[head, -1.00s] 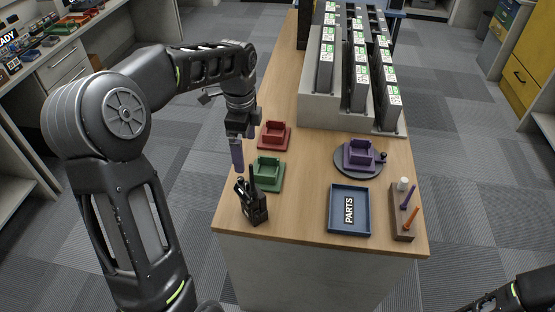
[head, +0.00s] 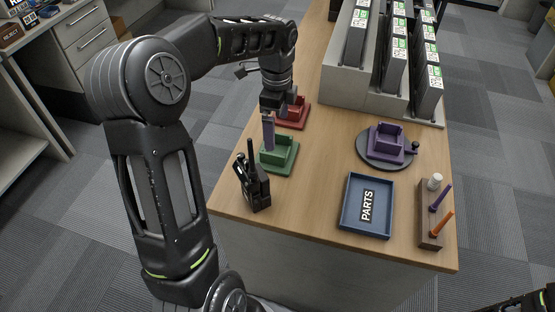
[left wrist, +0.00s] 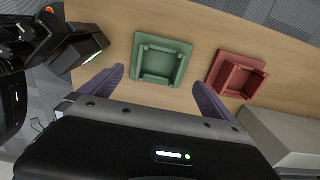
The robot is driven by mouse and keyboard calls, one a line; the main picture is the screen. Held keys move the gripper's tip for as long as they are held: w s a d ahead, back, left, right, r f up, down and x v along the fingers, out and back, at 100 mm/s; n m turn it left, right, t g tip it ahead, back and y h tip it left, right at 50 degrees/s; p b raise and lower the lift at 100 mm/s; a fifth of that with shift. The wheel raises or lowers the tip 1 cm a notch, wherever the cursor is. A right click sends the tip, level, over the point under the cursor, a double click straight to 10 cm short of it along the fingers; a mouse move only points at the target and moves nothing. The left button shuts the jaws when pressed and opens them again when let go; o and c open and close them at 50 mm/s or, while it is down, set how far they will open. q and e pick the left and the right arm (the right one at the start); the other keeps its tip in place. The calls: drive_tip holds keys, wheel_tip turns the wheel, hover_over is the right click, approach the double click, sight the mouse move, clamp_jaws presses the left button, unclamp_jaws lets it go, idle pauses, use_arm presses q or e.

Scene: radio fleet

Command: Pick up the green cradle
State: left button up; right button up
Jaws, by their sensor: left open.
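The green cradle (head: 278,153) is a small open-topped block on a square base, on the left side of the wooden table in the head view. It also shows in the left wrist view (left wrist: 160,60), upper middle, ahead of the fingers and between their lines. My left gripper (head: 277,133) is above and just behind the cradle, its purple fingers pointing down. In the left wrist view its fingers (left wrist: 158,85) are spread with nothing between them. The cradle looks untouched. My right gripper does not show; only a piece of my right arm is at the bottom right corner.
A red cradle (head: 293,112) stands behind the green one. A black radio (head: 254,187) stands in front of it. A purple cradle (head: 386,138) on a round base, a blue parts tray (head: 347,207) and a brown tool block (head: 429,222) are to the right. Mid-table is clear.

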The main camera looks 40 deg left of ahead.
sight(277, 153)
use_arm(q)
drive_tip(key=shift+f, duration=0.1)
drive_tip(key=shift+f, duration=1.25)
drive_tip(key=shift+f+p, duration=0.5)
drive_tip(key=shift+f, duration=2.1)
drive_tip(key=shift+c, duration=0.2)
drive_tip(key=c, duration=1.9)
drive_tip(key=shift+r, duration=0.1)
drive_tip(key=shift+c, duration=0.7)
